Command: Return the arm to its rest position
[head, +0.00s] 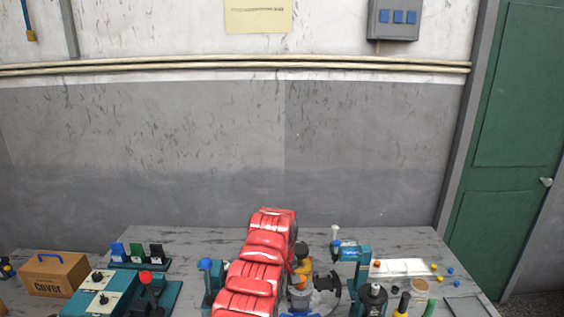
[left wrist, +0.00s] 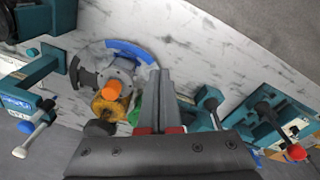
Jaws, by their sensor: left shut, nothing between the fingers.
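My left arm, with red padded covers, reaches up over the bench in the middle of the head view. Its gripper is hidden there behind the arm. In the left wrist view my left gripper (left wrist: 160,98) is shut and empty, its two dark fingers side by side above the bench. A grey motor part with an orange tip (left wrist: 112,91) lies left of the fingers, beside a blue curved piece (left wrist: 131,50). A yellow part (left wrist: 108,110) sits just below it. My right gripper is not in view.
The bench (head: 345,237) holds a cardboard box (head: 54,273), a teal control box (head: 105,294) and a teal clamp (head: 352,253) at right. A black-capped bottle (head: 373,298) and a pale tray (head: 402,267) are at right. The bench's back strip is mostly clear.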

